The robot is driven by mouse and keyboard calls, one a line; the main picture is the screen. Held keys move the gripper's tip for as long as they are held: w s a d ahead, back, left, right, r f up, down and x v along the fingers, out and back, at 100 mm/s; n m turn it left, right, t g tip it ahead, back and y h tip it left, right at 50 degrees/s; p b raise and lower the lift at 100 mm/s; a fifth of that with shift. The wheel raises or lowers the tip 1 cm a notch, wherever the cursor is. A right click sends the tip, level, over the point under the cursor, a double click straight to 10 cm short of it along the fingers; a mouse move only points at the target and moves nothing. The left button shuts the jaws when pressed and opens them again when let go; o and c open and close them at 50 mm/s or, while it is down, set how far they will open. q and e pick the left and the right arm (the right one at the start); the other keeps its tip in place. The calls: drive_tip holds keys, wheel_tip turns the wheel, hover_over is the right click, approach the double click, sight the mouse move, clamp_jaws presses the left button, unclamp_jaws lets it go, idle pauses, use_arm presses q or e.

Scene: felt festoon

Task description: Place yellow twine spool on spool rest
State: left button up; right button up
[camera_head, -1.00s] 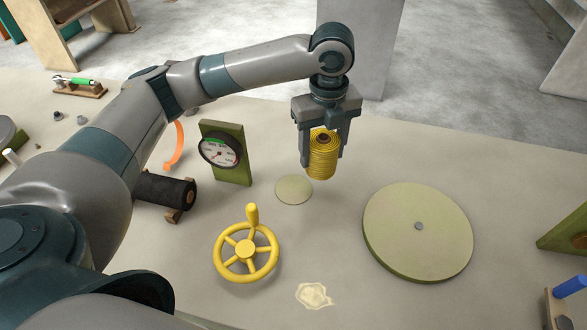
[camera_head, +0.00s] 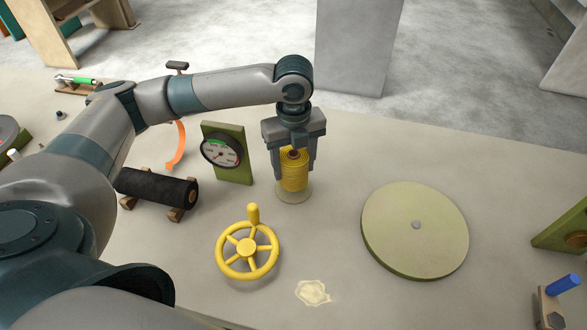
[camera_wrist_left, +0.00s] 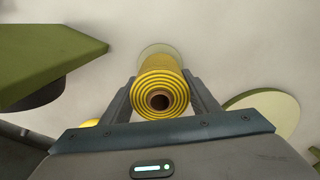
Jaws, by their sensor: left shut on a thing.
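The yellow twine spool (camera_head: 294,173) stands upright between the fingers of my left gripper (camera_head: 294,165), which is shut on it. In the left wrist view the spool (camera_wrist_left: 160,85) shows end-on, with a dark hole in its middle, between both fingers (camera_wrist_left: 160,100). A small round pale green disc, seemingly the spool rest (camera_head: 303,197), lies directly under the spool and is partly hidden by it. Its rim also shows beyond the spool in the left wrist view (camera_wrist_left: 157,49). I cannot tell whether the spool touches it. My right gripper is not in view.
A gauge on a green panel (camera_head: 235,168) stands close left of the spool. A black roll on wooden supports (camera_head: 160,188) lies further left. A yellow handwheel (camera_head: 248,252) is in front. A large green disc (camera_head: 415,230) lies right, with clear table between.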

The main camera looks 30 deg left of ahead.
use_arm(q)
drive_tip(key=shift+f, duration=1.2)
drive_tip(key=o, duration=1.3)
drive_tip(key=shift+f, duration=0.15)
